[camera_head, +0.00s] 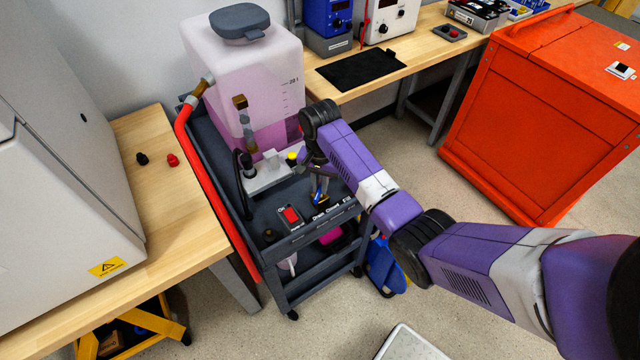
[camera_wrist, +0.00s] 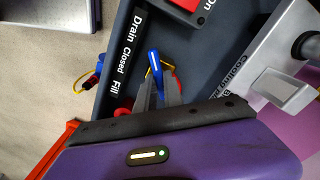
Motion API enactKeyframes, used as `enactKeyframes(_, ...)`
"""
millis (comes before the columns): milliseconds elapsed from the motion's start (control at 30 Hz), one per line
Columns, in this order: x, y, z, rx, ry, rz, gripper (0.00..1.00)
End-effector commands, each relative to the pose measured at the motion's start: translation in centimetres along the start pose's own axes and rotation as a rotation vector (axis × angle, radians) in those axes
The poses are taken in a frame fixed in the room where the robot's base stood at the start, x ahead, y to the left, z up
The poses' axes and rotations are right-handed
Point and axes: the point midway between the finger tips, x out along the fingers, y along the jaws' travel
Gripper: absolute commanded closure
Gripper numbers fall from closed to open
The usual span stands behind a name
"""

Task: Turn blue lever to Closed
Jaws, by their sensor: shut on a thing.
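The blue lever (camera_wrist: 154,64) stands on the dark top of the cart, beside a label strip (camera_wrist: 126,58) reading Drain, Closed, Fill. In the wrist view its visible end points up the picture, nearer the Drain end of the strip than Fill. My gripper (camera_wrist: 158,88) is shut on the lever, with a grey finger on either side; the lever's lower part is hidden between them. In the head view my gripper (camera_head: 318,178) reaches down to the cart's front, and the lever (camera_head: 321,193) shows small below it.
The cart (camera_head: 285,262) carries a large tank (camera_head: 245,75) of pink liquid and a red rocker switch (camera_head: 291,215) left of the lever. A grey metal block (camera_head: 268,177) stands behind. A red hose (camera_head: 205,180) runs down the left side. Floor in front is mostly clear.

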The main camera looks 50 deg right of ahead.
Motion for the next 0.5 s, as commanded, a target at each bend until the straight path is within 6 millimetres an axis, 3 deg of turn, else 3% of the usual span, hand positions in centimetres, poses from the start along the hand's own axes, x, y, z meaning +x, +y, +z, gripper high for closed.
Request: enactKeyframes(500,-0.27,0.02,0.09,-0.412,-0.003,0.001,1.0)
